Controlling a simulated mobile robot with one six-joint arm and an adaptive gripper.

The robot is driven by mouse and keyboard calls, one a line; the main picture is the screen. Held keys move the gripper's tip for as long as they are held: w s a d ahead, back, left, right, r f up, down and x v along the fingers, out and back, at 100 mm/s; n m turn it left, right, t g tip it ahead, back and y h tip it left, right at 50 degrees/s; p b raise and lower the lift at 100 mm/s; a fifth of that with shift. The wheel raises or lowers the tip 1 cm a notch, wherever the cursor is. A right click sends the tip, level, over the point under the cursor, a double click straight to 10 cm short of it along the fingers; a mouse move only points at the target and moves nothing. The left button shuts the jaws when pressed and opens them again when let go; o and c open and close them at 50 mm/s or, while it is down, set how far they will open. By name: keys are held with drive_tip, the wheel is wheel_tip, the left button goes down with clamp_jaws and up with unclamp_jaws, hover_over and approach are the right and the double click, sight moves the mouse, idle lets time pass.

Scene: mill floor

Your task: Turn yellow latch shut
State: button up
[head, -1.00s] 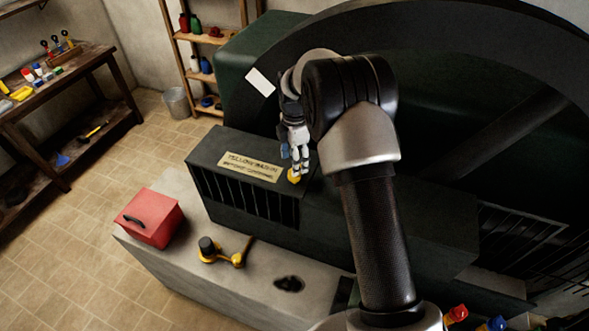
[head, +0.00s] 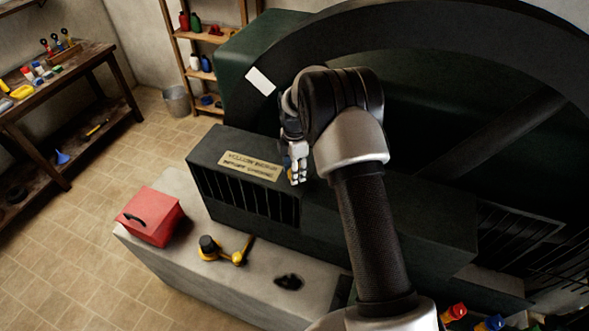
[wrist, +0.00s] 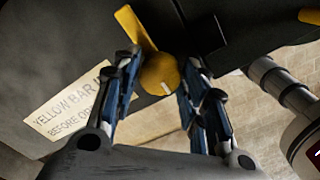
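The yellow latch (wrist: 158,75) has a round hub with a pale mark and a flat arm that points up and to the left in the wrist view. It sits on the dark green housing. In the head view only a sliver of yellow (head: 288,161) shows beside the fingers. My gripper (wrist: 161,68) has one finger on each side of the hub, very close to its edges. It also shows in the head view (head: 298,177), at the housing's top. Whether the fingers press on the hub is not clear.
A lettered plate (head: 250,166) is on the housing beside the latch. On the pale plinth (head: 180,262) stand a red box (head: 150,216) and a yellow crank-like piece (head: 225,253). A large dark wheel (head: 420,25) rises behind my arm. A yellow piece (wrist: 309,15) shows at the wrist view's right edge.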

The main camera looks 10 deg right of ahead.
drive_tip(key=c, duration=0.6)
drive_tip(key=m+b, duration=0.2)
drive_tip(key=shift+f+m, duration=0.1)
drive_tip(key=shift+m, duration=0.3)
drive_tip(key=m+b, duration=0.2)
drive_tip(key=m, duration=0.2)
drive_tip(key=m+b, duration=0.1)
drive_tip(key=m, duration=0.4)
drive_tip(key=shift+m+b, duration=0.4)
drive_tip(key=m, duration=0.5)
drive_tip(key=shift+b, duration=0.4)
drive_tip(key=shift+m, duration=0.3)
